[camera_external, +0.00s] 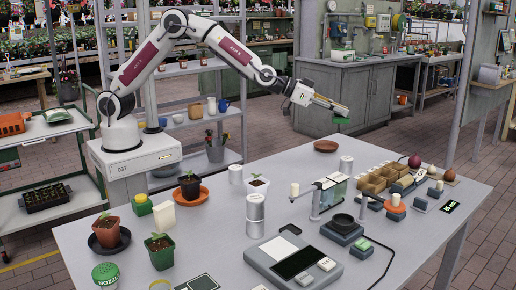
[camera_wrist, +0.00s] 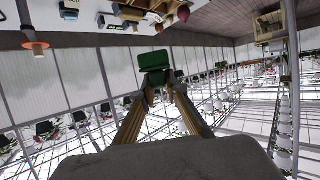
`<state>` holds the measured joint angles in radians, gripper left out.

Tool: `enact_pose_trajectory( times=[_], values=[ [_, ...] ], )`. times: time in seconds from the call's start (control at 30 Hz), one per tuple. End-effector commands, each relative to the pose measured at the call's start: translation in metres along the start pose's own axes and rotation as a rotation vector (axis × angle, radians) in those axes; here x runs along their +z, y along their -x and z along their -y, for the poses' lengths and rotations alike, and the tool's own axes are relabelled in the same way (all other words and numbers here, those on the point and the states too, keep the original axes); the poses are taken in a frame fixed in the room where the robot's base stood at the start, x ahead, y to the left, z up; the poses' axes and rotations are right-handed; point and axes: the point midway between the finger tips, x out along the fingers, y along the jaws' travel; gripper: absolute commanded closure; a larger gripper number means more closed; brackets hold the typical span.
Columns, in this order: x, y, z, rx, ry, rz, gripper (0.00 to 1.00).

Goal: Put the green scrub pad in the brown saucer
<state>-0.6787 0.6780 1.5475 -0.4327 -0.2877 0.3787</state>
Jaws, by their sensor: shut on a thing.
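My gripper (camera_external: 333,106) is shut on the green scrub pad (camera_external: 341,120) and holds it in the air, above the far edge of the table. In the wrist view the pad (camera_wrist: 155,62) sits between the fingertips (camera_wrist: 158,92). The brown saucer (camera_external: 326,146) lies on the table near its far edge, below the pad and slightly to its left in the outside view. The saucer looks empty. I cannot make it out in the wrist view.
The table around the saucer's left is clear.

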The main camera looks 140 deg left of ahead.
Motion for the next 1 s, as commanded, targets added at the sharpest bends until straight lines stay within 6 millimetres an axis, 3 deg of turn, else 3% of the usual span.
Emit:
enact_pose_trajectory(
  times=[0.1,0.6,1.0],
  values=[
    [-0.001,-0.006,0.043,-0.052,0.023,0.002,1.0],
    [0.0,-0.009,0.211,-0.249,0.109,0.005,1.0],
    [0.006,0.002,0.299,-0.349,0.156,0.006,1.0]
  ],
)
